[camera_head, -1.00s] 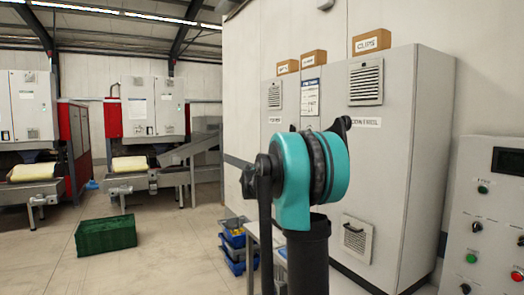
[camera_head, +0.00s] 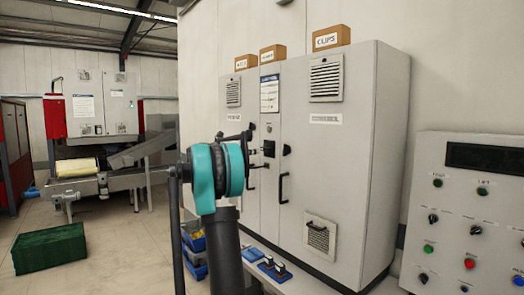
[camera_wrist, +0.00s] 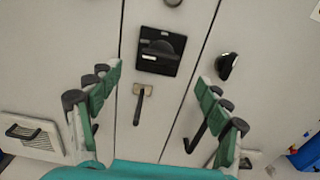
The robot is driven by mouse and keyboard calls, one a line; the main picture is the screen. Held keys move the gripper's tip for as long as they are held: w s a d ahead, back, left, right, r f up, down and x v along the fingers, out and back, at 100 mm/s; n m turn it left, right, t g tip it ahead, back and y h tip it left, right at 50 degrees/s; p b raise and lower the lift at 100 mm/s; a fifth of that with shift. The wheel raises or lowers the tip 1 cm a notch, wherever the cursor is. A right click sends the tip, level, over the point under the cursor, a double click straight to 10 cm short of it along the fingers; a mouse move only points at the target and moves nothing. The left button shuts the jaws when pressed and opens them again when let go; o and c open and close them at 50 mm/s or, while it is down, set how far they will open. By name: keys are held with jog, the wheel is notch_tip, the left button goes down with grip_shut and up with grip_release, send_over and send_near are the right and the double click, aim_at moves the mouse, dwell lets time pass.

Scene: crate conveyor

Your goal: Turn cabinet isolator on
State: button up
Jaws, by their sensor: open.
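The cabinet isolator (camera_wrist: 158,50) is a black square plate with a dark rotary handle, at the upper middle of the wrist view. It also shows small in the head view (camera_head: 268,148), on the tall grey cabinet (camera_head: 375,160). Its handle looks roughly crosswise in the wrist view; its on or off marking is not readable. My gripper (camera_wrist: 157,82) is open and empty, its green-padded fingers spread left and right of the isolator in the picture, apart from it. In the head view my teal arm joint hides most of the gripper.
A small tan-topped handle (camera_wrist: 140,100) and a black latch (camera_wrist: 227,66) sit near the isolator. A control panel (camera_head: 465,215) with knobs and buttons stands at the right. A green crate (camera_head: 48,247) lies on the floor at left. Blue bins (camera_head: 194,245) stand low beside the cabinet.

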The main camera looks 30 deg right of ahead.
aim_at(264, 148)
jog(key=d, duration=0.8)
jog(key=shift+w+d, duration=0.25)
jog(key=shift+d, duration=0.05)
jog(key=shift+c, duration=0.4)
jog(key=c, duration=1.1)
